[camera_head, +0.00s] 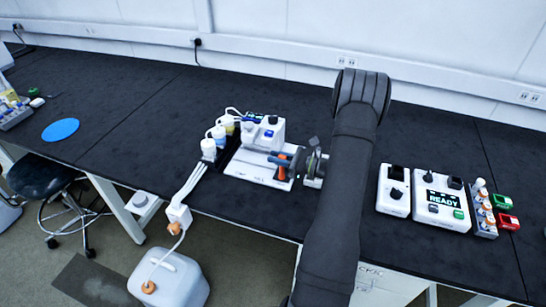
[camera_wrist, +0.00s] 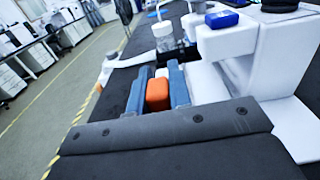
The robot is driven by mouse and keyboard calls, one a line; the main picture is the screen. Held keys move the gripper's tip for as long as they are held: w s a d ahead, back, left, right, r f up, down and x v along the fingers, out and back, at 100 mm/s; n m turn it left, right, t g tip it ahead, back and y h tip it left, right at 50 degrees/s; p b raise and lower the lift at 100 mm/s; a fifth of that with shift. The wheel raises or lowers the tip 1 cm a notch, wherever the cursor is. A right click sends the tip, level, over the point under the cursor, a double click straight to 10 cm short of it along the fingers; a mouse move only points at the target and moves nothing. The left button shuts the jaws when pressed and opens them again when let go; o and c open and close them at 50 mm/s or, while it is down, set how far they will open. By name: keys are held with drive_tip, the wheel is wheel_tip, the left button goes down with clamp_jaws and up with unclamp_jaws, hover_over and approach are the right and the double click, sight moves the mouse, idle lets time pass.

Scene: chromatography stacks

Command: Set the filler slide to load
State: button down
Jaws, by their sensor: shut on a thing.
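The white filler unit (camera_head: 250,172) stands on the black bench left of my arm, with a flat base and a raised block behind it. My gripper (camera_head: 281,165) is low over the right end of that base. In the wrist view the blue-grey fingers of my gripper (camera_wrist: 158,80) are shut on an orange block (camera_wrist: 158,95), which looks like the slide's handle. A small white part shows just beyond the orange block. The slide's track and any position marks are hidden or too small to read.
Bottles (camera_head: 208,148) in a dark rack stand left of the unit. White tubes run to a jug (camera_head: 168,278) on the floor. A control box reading READY (camera_head: 443,200) and a vial rack (camera_head: 484,212) are at the right. The bench at the left is mostly clear.

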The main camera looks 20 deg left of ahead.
drive_tip(key=shift+d, duration=0.2)
drive_tip(key=c, duration=1.3)
unclamp_jaws()
drive_tip(key=d, duration=1.7)
drive_tip(key=shift+d, duration=0.25)
drive_tip(key=a, duration=1.8)
